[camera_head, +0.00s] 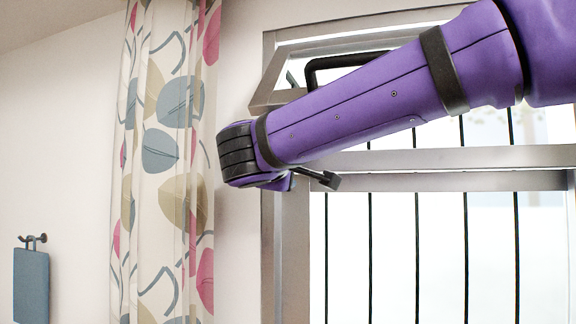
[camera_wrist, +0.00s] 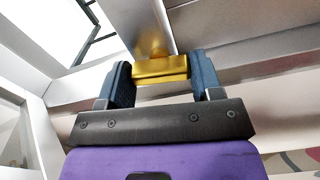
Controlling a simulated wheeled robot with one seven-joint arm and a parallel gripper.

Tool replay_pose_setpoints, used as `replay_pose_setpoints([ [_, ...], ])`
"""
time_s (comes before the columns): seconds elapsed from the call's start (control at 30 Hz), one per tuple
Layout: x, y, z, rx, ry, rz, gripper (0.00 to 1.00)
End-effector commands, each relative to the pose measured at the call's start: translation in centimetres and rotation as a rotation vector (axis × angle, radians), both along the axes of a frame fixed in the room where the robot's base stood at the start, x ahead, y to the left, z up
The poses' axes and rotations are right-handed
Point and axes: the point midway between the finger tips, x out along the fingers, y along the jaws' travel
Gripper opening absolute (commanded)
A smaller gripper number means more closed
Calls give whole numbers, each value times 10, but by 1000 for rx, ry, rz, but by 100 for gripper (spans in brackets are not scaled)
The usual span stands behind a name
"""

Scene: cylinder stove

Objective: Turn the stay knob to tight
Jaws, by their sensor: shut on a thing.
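The stay knob (camera_wrist: 160,69) is a gold-coloured block under the grey metal window frame in the wrist view. My gripper (camera_wrist: 162,66) has one dark blue finger on each side of it and is shut on it. How far the knob is turned cannot be told. In the head view my purple arm reaches in from the right to the window's upper left corner and hides the knob. The grey window frame (camera_head: 290,245) shows there, with its upper sash (camera_head: 270,85) tilted.
A black bar (camera_head: 345,61) shows behind my arm at the upper sash. A small dark handle-like piece (camera_head: 327,180) sticks out just below my arm. A patterned curtain (camera_head: 165,200) hangs close to the left of my wrist. A blue-grey panel (camera_head: 31,285) hangs on the wall farther left.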

Motion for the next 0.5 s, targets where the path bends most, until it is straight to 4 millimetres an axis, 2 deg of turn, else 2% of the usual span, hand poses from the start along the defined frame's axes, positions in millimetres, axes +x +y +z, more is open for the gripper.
replay_pose_setpoints([
  [0.2, 0, 0, -1, -98, 37, 0, 36],
  [0.5, 0, 0, -1, -152, 57, 0, 36],
])
